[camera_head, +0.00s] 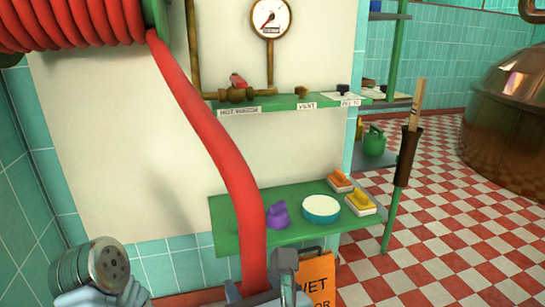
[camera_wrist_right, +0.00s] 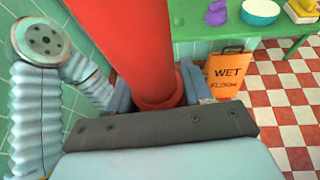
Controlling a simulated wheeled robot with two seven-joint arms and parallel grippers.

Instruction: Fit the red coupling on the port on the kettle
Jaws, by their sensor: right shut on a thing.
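My right gripper (camera_head: 262,294) is at the bottom of the head view, shut around the lower end of the red hose (camera_head: 215,140). In the right wrist view its fingers (camera_wrist_right: 158,88) stand on both sides of a red ring-like end, the red coupling (camera_wrist_right: 163,104); its lower part is hidden by my gripper. The copper kettle (camera_head: 512,120) stands at the far right of the head view, well away from the gripper. Its port does not show. A jointed part of my left arm shows at the lower left, but its gripper fingers do not.
The hose hangs from a coiled reel (camera_head: 80,25). A green shelf (camera_head: 235,215) holds a purple object, a bowl and brushes. An orange wet-floor sign (camera_head: 317,280) stands near my right gripper. Checkered floor (camera_head: 450,250) is open at right.

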